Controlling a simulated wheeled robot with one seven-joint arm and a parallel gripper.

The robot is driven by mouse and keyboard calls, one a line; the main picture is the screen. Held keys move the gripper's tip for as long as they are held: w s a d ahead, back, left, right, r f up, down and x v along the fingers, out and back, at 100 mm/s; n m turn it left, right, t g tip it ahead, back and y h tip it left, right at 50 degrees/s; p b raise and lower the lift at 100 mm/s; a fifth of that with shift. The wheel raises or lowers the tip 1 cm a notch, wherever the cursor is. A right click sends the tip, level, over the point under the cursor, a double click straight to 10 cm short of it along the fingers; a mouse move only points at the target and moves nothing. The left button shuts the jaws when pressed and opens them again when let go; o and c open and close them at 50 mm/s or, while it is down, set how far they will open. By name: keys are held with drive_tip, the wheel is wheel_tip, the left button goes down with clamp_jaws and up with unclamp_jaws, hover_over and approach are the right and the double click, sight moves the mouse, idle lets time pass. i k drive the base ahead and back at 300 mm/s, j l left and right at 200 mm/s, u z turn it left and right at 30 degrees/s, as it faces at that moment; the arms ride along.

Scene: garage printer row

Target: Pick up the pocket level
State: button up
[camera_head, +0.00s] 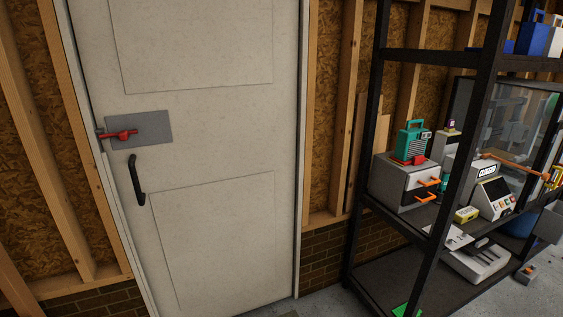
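I cannot pick out the pocket level for certain. A small yellow block (467,214) lies on the middle shelf of the black rack, in front of a white machine with a "CLOSED" sign (488,171). It is too small to tell whether it is the level. Another yellow item (553,178) shows at the far right edge, partly cut off. My gripper is not in view.
A white door (215,150) with a black handle and a red latch fills the left. The black rack (371,140) stands right. On its middle shelf, a grey drawer box (395,186) bears a green radio-like item (411,138). Some floor shows below the door.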

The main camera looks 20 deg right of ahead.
sight(463, 216)
drive_tip(key=i+z, duration=0.25)
drive_tip(key=i, duration=0.3)
drive_tip(key=i+j+z, duration=0.15)
drive_tip(key=i+z, duration=0.15)
drive_tip(key=i, duration=0.25)
drive_tip(key=i+j+z, duration=0.25)
drive_tip(key=i, duration=0.3)
drive_tip(key=i+z, duration=0.4)
drive_tip(key=i+j+z, duration=0.15)
drive_tip(key=z, duration=0.25)
drive_tip(key=i+j+z, duration=0.3)
drive_tip(key=z, duration=0.15)
drive_tip(key=i+u, duration=0.2)
drive_tip(key=k+l, duration=0.05)
drive_tip(key=k, duration=0.05)
